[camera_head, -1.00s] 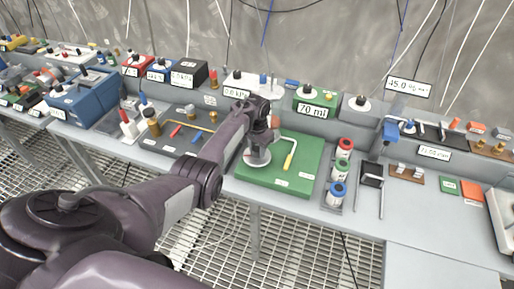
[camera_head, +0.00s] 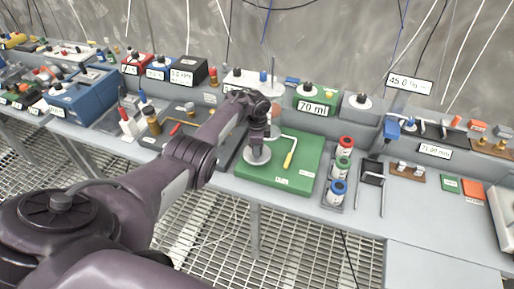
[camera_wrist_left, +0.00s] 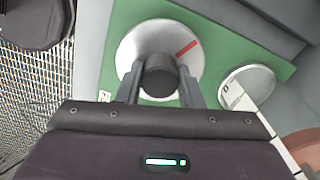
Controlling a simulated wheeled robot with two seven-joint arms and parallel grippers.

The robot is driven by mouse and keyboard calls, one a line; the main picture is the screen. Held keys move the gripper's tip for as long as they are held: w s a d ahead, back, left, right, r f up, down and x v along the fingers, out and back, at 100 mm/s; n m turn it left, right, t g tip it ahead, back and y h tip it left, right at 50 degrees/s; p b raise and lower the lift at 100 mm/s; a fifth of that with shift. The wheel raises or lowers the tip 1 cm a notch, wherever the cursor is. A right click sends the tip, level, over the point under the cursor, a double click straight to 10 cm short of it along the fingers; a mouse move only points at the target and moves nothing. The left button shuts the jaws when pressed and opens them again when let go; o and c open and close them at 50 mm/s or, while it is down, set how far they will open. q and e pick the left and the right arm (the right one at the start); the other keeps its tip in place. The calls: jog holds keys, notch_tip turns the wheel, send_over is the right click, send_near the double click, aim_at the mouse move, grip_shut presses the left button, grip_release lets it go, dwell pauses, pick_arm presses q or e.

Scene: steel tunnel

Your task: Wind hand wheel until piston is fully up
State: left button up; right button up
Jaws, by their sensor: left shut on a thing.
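The hand wheel (camera_head: 257,156) is a silver disc on a green board (camera_head: 240,172) in the head view. In the left wrist view the wheel (camera_wrist_left: 135,52) has a red mark at its upper right and a dark round knob (camera_wrist_left: 159,76). My left gripper (camera_wrist_left: 160,90) is shut on this knob, one finger on each side. In the head view my left gripper (camera_head: 258,142) comes down over the wheel and hides part of it. I cannot make out the piston for certain. My right gripper is in neither view.
Red, green and blue topped canisters (camera_head: 338,192) stand right of the board. Boxes with readouts, one reading 70 ml (camera_head: 312,107), line the back. The front right bench is clear.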

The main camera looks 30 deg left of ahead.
pick_arm(q)
jog(key=m+b, duration=0.1)
jog(key=m, duration=0.2)
jog(key=shift+w+m, duration=0.1)
jog(key=shift+m, duration=0.3)
jog(key=m+b, duration=0.1)
jog(key=m, duration=0.1)
jog(key=shift+m+b, duration=0.3)
jog(key=shift+m, duration=0.1)
jog(key=m+b, duration=0.3)
jog(key=m, duration=0.2)
jog(key=shift+m, duration=0.4)
jog(key=o, duration=1)
jog(key=shift+c, duration=0.2)
